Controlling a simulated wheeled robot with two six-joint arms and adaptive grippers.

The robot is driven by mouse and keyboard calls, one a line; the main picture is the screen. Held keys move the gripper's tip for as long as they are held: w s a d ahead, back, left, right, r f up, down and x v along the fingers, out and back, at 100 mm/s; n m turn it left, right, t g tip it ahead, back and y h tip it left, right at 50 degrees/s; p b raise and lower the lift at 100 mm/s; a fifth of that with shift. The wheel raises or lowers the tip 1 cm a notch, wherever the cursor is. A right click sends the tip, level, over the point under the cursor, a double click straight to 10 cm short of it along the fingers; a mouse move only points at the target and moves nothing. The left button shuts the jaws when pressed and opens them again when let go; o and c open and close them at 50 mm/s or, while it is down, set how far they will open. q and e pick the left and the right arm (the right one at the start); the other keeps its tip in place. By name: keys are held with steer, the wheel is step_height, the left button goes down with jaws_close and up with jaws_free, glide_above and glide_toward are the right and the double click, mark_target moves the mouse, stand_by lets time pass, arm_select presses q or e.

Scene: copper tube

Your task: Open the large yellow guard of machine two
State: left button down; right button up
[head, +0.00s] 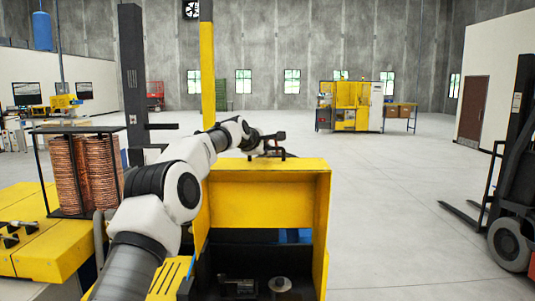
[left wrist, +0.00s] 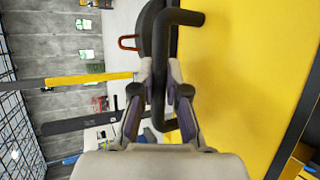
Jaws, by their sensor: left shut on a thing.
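The large yellow guard (head: 268,204) stands in front of me in the head view, with dark machine space open to view below it. Its black bar handle (left wrist: 180,17) is close up in the left wrist view, beside the guard's flat yellow face (left wrist: 245,65). My left gripper (left wrist: 162,75) is shut on the handle, with a finger on each side of it. In the head view my left gripper (head: 272,146) is at the guard's top edge, partly hidden by its own wrist. My right gripper is not in view.
A dark post (head: 133,75) and a yellow post (head: 207,70) rise behind my left arm. Copper coils (head: 82,172) stand in a rack at left. A forklift (head: 510,200) is at right. Open floor (head: 395,195) lies between the guard and the forklift.

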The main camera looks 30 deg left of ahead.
arm_select(q)
steer(key=shift+d, duration=0.1)
steer(key=shift+w, duration=0.15)
steer(key=c, duration=1.3)
jaws_free()
steer(key=shift+o, duration=0.6)
